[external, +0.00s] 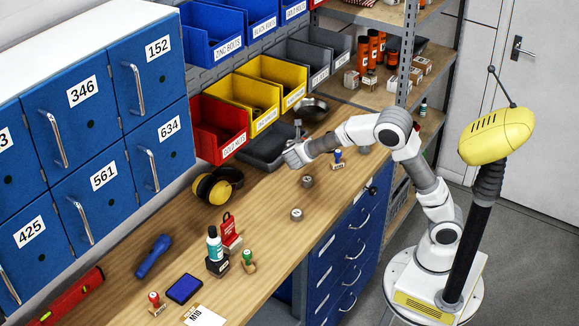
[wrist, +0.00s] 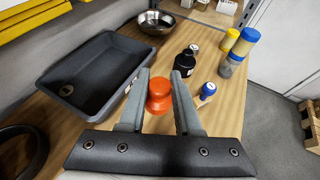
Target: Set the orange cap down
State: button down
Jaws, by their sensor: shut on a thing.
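The orange cap (wrist: 159,96) is a round, waisted piece between the two grey fingers of my gripper (wrist: 160,80) in the wrist view. My gripper is shut on it. In the external view my gripper (external: 297,153) is over the wooden bench beside the dark grey tray, and the cap cannot be made out there. I cannot tell whether the cap touches the bench.
The grey tray (wrist: 68,91) lies left of the cap, with a metal bowl (wrist: 153,22) beyond. A black bottle (wrist: 183,68) and a blue-topped stamp (wrist: 208,90) stand close on the right. Yellow bins (external: 243,98) line the bench's back.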

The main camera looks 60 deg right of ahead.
jog(key=a+n+t+y+p, duration=0.2)
jog(key=a+n+t+y, duration=0.5)
jog(key=a, duration=2)
jog(key=s+a+n+y, duration=0.1)
jog(key=s+a+n, duration=0.1)
jog(key=a, duration=0.4)
jog(key=s+a+n+y, duration=0.2)
jog(key=s+a, duration=0.1)
jog(key=a, duration=0.3)
jog(key=s+a+n+y, duration=0.2)
jog(key=s+a, duration=0.1)
jog(key=a, duration=0.3)
jog(key=shift+s+f+t+p, duration=0.1)
jog(key=shift+f+t+p, duration=0.15)
jog(key=shift+t+p, duration=0.15)
jog(key=s+a+f, duration=0.1)
jog(key=a+f, duration=0.1)
jog(key=a, duration=0.1)
jog(key=s+a+f, duration=0.1)
jog(key=a+f, duration=0.1)
jog(key=a, duration=0.2)
jog(key=s+a+f, duration=0.1)
jog(key=a+f, duration=0.1)
jog(key=a, duration=0.2)
jog(key=shift+f+p, duration=0.3)
jog(key=shift+f, duration=0.1)
jog(key=shift+a+f, duration=0.15)
jog(key=shift+f, duration=1.9)
